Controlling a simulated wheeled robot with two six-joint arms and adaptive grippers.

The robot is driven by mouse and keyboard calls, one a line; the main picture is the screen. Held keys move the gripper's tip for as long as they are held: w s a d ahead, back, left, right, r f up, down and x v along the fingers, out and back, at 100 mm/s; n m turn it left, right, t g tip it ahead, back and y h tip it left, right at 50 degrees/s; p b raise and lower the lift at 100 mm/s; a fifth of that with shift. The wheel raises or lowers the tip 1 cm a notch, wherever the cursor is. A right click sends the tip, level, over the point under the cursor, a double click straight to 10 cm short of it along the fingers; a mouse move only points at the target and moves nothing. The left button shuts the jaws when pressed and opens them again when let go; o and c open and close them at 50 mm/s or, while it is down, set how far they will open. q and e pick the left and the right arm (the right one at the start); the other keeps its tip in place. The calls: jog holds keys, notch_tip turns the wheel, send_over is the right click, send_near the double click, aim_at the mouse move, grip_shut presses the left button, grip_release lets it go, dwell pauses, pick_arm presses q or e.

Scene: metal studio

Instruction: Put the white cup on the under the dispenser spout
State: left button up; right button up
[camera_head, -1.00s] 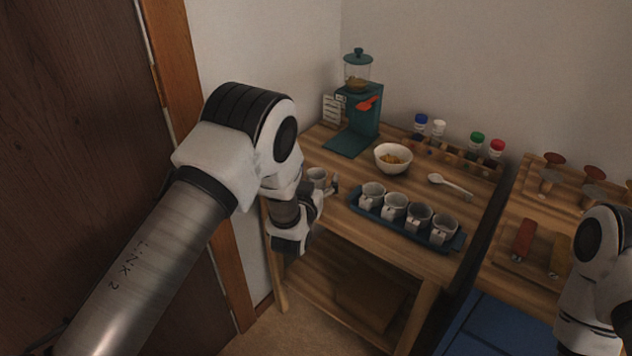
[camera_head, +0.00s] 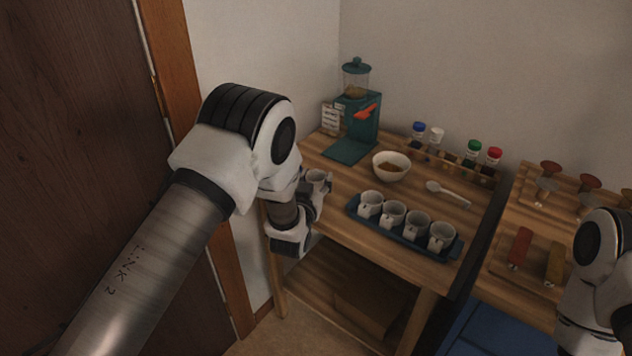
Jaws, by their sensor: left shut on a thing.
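The white cup (camera_head: 316,177) is at the left edge of the wooden table, partly hidden by my left gripper (camera_head: 324,187). My left gripper is shut on this cup; whether the cup touches the table I cannot tell. The dispenser (camera_head: 361,109) is teal with a clear hopper, a red lever (camera_head: 366,112) and a flat teal base plate (camera_head: 349,150). It stands at the back left of the table, behind and to the right of the cup. The spout itself is too small to make out. My right arm shows at the right edge, but its gripper is out of view.
A white bowl (camera_head: 391,166) with brown contents and a white spoon (camera_head: 447,192) lie mid-table. A dark blue tray (camera_head: 452,249) holds several cups in front. A wooden rack with capped jars (camera_head: 474,147) stands at the back. Tools lie on the right table (camera_head: 503,240).

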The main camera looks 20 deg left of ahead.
pick_arm(q)
notch_tip(320, 180, up, 2)
jog(key=shift+p, duration=0.45)
jog(key=s+d+r+h+p, duration=0.1)
jog(key=s+r+p, duration=0.2)
jog(key=s+p, duration=0.4)
jog(key=s, duration=0.9)
jog(key=shift+s+r+p, duration=0.15)
jog(key=shift+s+p, duration=0.1)
jog(key=shift+p, duration=0.05)
jog(key=shift+d, duration=0.15)
